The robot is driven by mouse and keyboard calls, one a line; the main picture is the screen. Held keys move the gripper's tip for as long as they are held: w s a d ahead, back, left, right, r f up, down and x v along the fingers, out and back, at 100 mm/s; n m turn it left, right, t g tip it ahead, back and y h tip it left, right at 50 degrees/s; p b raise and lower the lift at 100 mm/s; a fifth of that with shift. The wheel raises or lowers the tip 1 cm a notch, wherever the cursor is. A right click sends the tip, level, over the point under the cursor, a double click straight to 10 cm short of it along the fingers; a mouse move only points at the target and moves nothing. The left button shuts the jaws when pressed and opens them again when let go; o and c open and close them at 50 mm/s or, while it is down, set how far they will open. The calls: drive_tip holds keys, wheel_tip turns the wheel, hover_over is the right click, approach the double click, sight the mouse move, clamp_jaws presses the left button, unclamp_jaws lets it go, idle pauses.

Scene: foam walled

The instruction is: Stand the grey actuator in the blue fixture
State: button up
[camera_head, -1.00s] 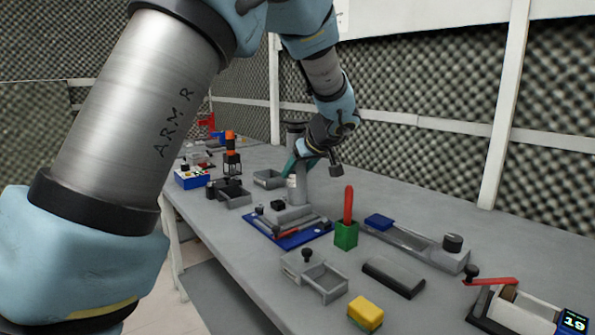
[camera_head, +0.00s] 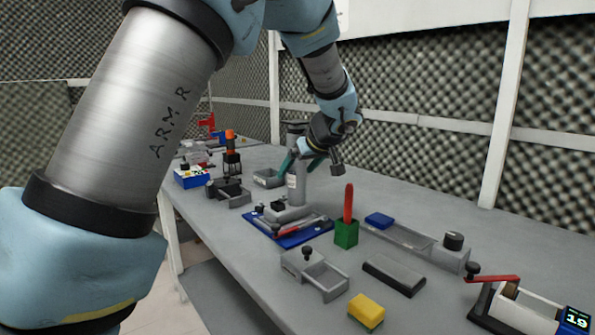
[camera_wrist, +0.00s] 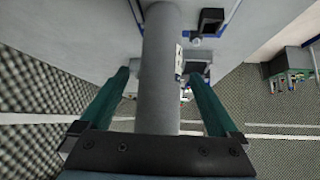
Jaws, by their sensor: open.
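The grey actuator (camera_head: 297,184), a tall cylinder with a dark top and a pale label, stands upright. Its lower end meets the grey block on the blue fixture (camera_head: 262,226); how deep it sits cannot be seen. My gripper (camera_head: 298,166) is open, with its teal fingers on either side of the cylinder. In the wrist view the actuator (camera_wrist: 160,95) runs between the spread fingers of my gripper (camera_wrist: 157,75), with gaps visible on both sides.
A green holder (camera_head: 346,235) with a red handle stands right of the fixture. Grey trays (camera_head: 325,282), a dark block (camera_head: 394,273) and a yellow block (camera_head: 366,311) lie nearer. A grey bin (camera_head: 268,178) is behind. Foam walls back the bench.

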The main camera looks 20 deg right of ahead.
drive_tip(key=b+v, duration=0.1)
drive_tip(key=v, duration=0.9)
drive_tip(key=shift+r, duration=0.1)
drive_tip(key=w+a+f+m+g+p, duration=0.1)
drive_tip(key=a+f+g+p, duration=0.2)
drive_tip(key=a, duration=0.7)
drive_tip(key=a+f+m+g+p, duration=0.15)
drive_tip(key=a+f, duration=0.25)
drive_tip(key=a, duration=0.7)
drive_tip(key=s+a+f+g+p, duration=0.1)
drive_tip(key=s+a+p, duration=0.1)
drive_tip(key=s+a, duration=0.3)
drive_tip(key=s+a+f+g+h+p, duration=0.1)
drive_tip(key=s+a, duration=0.4)
drive_tip(key=a, duration=0.6)
drive_tip(key=f+g+p, duration=0.1)
drive_tip(key=p, duration=0.1)
drive_tip(key=shift+a+f+p, duration=0.15)
drive_tip(key=shift+a+p, duration=0.05)
drive_tip(key=shift+p, duration=0.15)
drive_tip(key=shift+c, duration=0.2)
